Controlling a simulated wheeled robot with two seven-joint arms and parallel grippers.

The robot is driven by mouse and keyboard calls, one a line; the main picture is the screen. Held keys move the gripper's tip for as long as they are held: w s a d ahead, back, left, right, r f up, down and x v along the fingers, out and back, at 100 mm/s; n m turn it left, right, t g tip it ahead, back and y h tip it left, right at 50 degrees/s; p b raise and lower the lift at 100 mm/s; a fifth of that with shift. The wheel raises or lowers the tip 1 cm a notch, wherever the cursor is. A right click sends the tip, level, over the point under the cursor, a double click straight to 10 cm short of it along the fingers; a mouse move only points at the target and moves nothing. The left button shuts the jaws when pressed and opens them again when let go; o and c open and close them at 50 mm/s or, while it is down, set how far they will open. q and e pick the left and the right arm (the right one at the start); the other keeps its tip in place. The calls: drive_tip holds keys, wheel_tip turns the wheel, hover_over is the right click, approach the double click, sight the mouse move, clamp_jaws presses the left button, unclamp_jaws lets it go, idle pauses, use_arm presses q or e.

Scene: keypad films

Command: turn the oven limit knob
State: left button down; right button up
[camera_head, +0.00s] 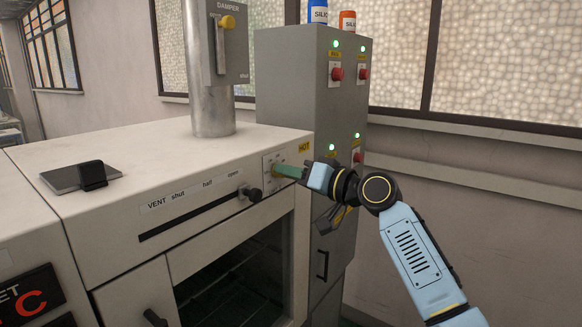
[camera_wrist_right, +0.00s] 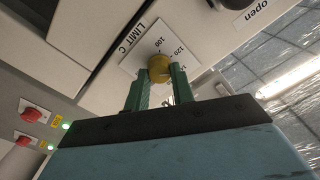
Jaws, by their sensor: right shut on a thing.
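The oven limit knob is a small yellow knob (camera_wrist_right: 160,68) on a white plate marked LIMIT C (camera_wrist_right: 133,47), with 100 and 120 readable. In the head view the plate (camera_head: 269,161) is at the right end of the oven's front panel, and my gripper hides most of the knob. My right gripper (camera_head: 278,170) has green fingers and is shut on the knob. In the right wrist view its two fingers (camera_wrist_right: 160,88) stand on either side of the knob. My left gripper is not in view.
A black vent slider knob (camera_head: 253,194) sticks out left of the plate. A grey cabinet (camera_head: 290,90) with red knobs and green lights stands behind. A metal pipe (camera_head: 208,90) rises from the oven top. A dark flat object (camera_head: 70,178) lies on the oven top.

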drive_tip(key=shift+r+m+p, duration=0.1)
drive_tip(key=shift+m+p, duration=0.5)
drive_tip(key=shift+m, duration=0.6)
drive_tip(key=o, duration=1)
drive_tip(key=shift+d, duration=0.1)
drive_tip(key=b+v, duration=0.3)
drive_tip(key=v, duration=1)
drive_tip(key=shift+s, duration=0.1)
